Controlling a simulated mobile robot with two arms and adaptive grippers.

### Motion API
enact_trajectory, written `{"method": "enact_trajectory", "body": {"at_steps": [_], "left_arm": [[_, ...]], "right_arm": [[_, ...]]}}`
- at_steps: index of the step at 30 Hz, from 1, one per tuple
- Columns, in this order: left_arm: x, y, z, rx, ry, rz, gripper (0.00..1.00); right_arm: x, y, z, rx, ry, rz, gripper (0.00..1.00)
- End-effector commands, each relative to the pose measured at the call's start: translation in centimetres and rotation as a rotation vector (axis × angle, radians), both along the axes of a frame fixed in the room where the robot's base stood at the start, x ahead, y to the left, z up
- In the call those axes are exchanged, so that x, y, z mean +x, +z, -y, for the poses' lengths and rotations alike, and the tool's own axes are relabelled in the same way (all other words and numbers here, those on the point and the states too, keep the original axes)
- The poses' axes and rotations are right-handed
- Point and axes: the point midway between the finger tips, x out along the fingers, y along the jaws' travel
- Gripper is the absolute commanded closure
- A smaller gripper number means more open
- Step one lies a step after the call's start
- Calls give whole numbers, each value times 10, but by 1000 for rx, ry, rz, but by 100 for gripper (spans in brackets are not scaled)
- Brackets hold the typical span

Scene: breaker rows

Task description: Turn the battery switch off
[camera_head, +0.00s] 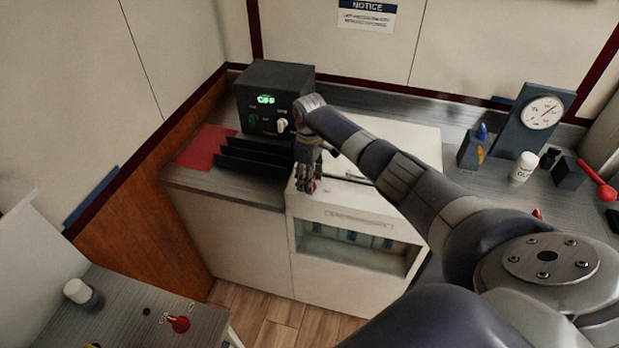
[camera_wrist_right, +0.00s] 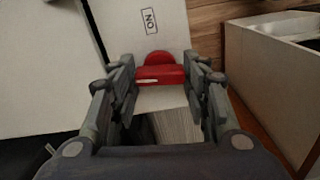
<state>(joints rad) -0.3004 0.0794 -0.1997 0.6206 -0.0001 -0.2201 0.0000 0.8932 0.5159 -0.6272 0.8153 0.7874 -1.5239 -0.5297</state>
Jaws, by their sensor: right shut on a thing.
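The battery switch is a red knob, showing as a small red patch (camera_head: 313,186) at the front of the white cabinet top in the head view. In the right wrist view the red knob (camera_wrist_right: 160,75) lies across the picture, with a rounded part at its top edge. A small label (camera_wrist_right: 150,20), apparently reading ON and turned round, sits beyond it. My right gripper (camera_head: 308,188) points down at the knob. In the right wrist view the fingers of my right gripper (camera_wrist_right: 160,78) are shut on the knob's two sides. My left gripper is out of view.
A dark box (camera_head: 272,98) with a green OFF display stands behind, beside black dividers (camera_head: 250,156) and a red mat (camera_head: 206,147). A gauge (camera_head: 543,113) and a white bottle (camera_head: 524,167) stand at right. Another red knob (camera_head: 179,324) sits on the lower-left table.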

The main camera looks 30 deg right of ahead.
Motion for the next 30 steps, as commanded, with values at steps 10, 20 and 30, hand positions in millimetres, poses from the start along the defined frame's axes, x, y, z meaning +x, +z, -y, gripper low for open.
{"method": "enact_trajectory", "body": {"at_steps": [10,20,30], "left_arm": [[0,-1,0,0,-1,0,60],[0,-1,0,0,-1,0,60],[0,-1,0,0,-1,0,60]], "right_arm": [[-1,-1,0,1,137,-3,81],[-1,-1,0,0,161,-2,81],[-1,0,0,0,161,-2,37]]}}
